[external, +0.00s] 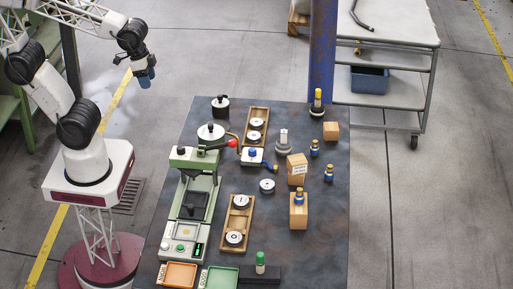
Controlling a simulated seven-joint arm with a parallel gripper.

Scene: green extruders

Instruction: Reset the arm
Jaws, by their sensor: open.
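My gripper (146,78) is at the upper left, raised well above the floor beside my base. Its blue fingers point down and it is open, with nothing seen between them. It is apart from the dark table (325,230), which stands to its lower right. My arm is bent, with its upper links running out of the top left of the picture.
On the table stand a green press machine (197,190), wooden trays (236,222) with round discs, wooden blocks (299,212), blue-and-yellow pieces, and orange (180,275) and green bins (221,279). A blue post (322,50) and grey cart (400,75) stand behind. The floor under my gripper looks clear.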

